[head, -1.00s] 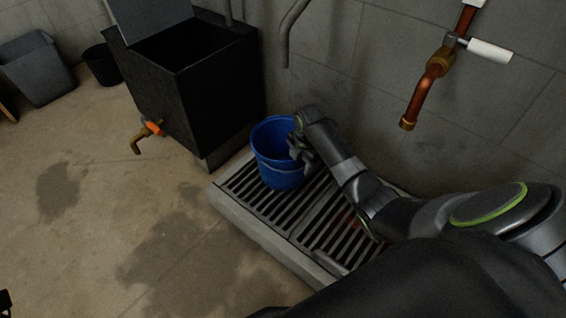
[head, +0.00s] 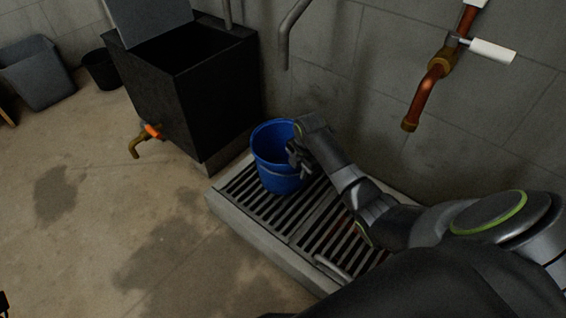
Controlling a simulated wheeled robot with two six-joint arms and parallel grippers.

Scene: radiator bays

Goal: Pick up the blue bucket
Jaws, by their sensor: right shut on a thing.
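The blue bucket (head: 272,160) stands upright at the far end of a slatted drain grate (head: 268,208), near the wall. My right gripper (head: 294,156) is at the bucket's right side, shut on it near the rim. The gripper hides part of that side, and the exact spot of the grip is hard to see. I cannot tell whether the bucket's bottom touches the grate. My left gripper is not in view.
A black open tank (head: 165,105) with a brass tap (head: 142,142) stands left of the bucket. A copper pipe (head: 425,95) with a white-handled valve sticks out of the wall at right. A grey bin (head: 38,75) and a small black bucket (head: 101,70) stand far left. The floor in front is clear.

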